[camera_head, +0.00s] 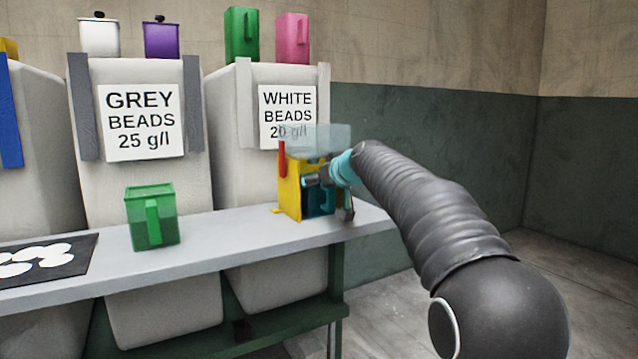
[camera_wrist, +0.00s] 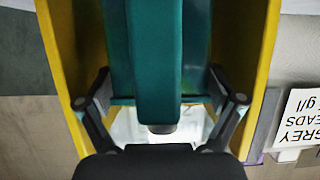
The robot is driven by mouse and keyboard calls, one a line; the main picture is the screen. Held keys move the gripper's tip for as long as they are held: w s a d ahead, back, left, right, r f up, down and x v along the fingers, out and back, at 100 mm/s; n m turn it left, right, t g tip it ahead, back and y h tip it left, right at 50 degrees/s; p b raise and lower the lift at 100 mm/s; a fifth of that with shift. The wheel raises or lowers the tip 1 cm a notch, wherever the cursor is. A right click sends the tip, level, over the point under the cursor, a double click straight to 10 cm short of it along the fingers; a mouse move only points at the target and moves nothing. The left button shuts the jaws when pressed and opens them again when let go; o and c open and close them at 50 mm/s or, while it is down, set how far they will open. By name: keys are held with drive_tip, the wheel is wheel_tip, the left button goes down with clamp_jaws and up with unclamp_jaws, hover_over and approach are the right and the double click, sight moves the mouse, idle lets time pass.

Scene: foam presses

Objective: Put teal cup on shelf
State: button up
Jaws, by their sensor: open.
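The teal cup (camera_head: 318,203) is in a yellow holder (camera_head: 290,190) at the right end of the grey shelf; my gripper partly hides it in the head view. In the wrist view the teal cup (camera_wrist: 118,45) sits between two yellow side walls, its upright handle (camera_wrist: 158,60) facing me. My gripper (camera_wrist: 160,88) is open, with one finger on each side of the handle and gaps showing. In the head view my gripper (camera_head: 328,195) is at the front of the holder. I cannot tell whether the cup touches the holder's floor.
A translucent box (camera_head: 318,138) and a red lever (camera_head: 282,158) top the holder. A green cup (camera_head: 152,215) and a dark mat with white discs (camera_head: 45,262) stand left on the grey shelf (camera_head: 220,236). Bead bins stand behind, with several containers on top.

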drive_tip(key=shift+r, duration=0.1)
drive_tip(key=shift+r, duration=0.15)
drive_tip(key=b+v, duration=0.2)
drive_tip(key=v, duration=1)
drive_tip(key=s+d+f+m+g+h, duration=0.2)
drive_tip(key=s+d+f, duration=0.3)
drive_tip(key=s+f, duration=0.5)
drive_tip(key=s+d+f+m+g+h, duration=0.1)
drive_tip(key=s+d+f+m+h, duration=0.1)
drive_tip(key=s+d+f, duration=0.4)
drive_tip(key=s+d+f+m+g+h, duration=0.2)
drive_tip(key=s+d+f, duration=0.3)
drive_tip(key=s+f, duration=1)
drive_tip(key=s+h, duration=0.1)
drive_tip(key=s, duration=0.8)
drive_tip(key=shift+s+d+f+m+g+h, duration=0.2)
drive_tip(key=shift+s+d+m+g+h, duration=0.1)
drive_tip(key=shift+d+m, duration=0.1)
